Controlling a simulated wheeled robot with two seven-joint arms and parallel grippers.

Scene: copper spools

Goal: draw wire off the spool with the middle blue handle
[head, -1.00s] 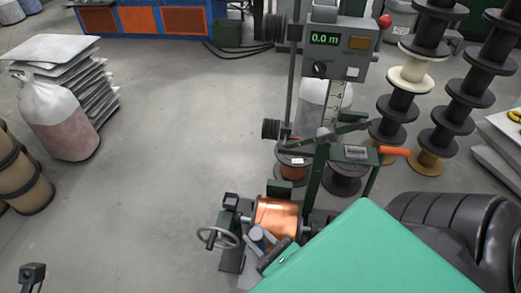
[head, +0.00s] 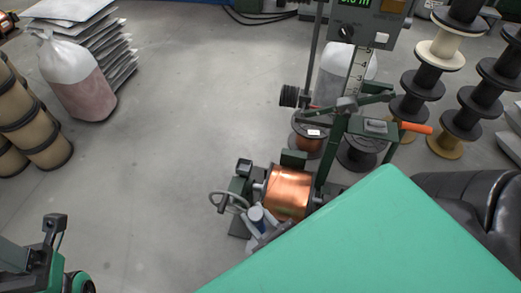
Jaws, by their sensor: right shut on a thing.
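The copper spool (head: 289,190) lies on its side in a dark green stand, with bright wire wound on it. My right gripper (head: 262,223) is at the near left end of the spool, beside a grey handwheel (head: 229,202). It is shut on a short blue-grey handle (head: 256,213); the fingers hide part of it, and the contact is small in the picture. A dark part of my left arm (head: 54,228) shows at the lower left; its fingertips cannot be made out.
A meter box (head: 365,28) with a green display, cut off at the top, stands behind the spool. An orange-handled lever (head: 414,128) sticks out right. Stacked black spools (head: 461,120) stand at right, a sack (head: 82,85) and drums (head: 30,125) at left. Floor between is clear.

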